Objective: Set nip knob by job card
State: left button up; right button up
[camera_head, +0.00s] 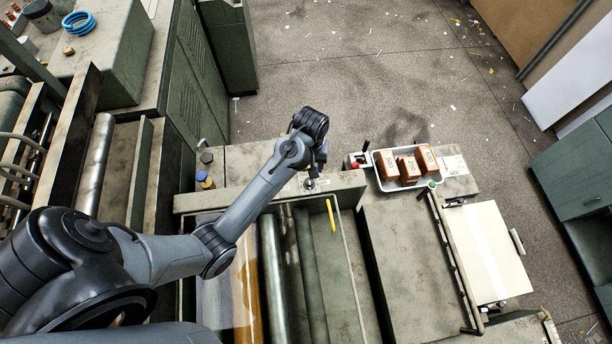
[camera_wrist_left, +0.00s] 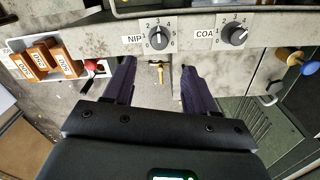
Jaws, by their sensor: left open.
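The nip knob (camera_wrist_left: 158,39) is a dark round dial beside a NIP label (camera_wrist_left: 134,40) on a grey panel, with numbers around it. I cannot surely read its pointer. My left gripper (camera_wrist_left: 157,64) is open, its two dark fingers reaching toward the panel below the knob, apart from it. My right gripper is out of view.
A similar COA knob (camera_wrist_left: 234,34) sits right of the nip knob. A red-based lever (camera_wrist_left: 94,66) is at left, near a tray (camera_head: 399,187) of orange weights (camera_head: 409,168). A blue-and-yellow knob (camera_wrist_left: 303,61) is at right.

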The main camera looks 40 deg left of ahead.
aim_at(309, 181)
pick_arm(q)
notch_tip(309, 181, down, 10)
jog(key=shift+w+f+p, duration=0.1)
jog(key=shift+f+p, duration=0.05)
jog(key=shift+p, duration=0.75)
grip_shut()
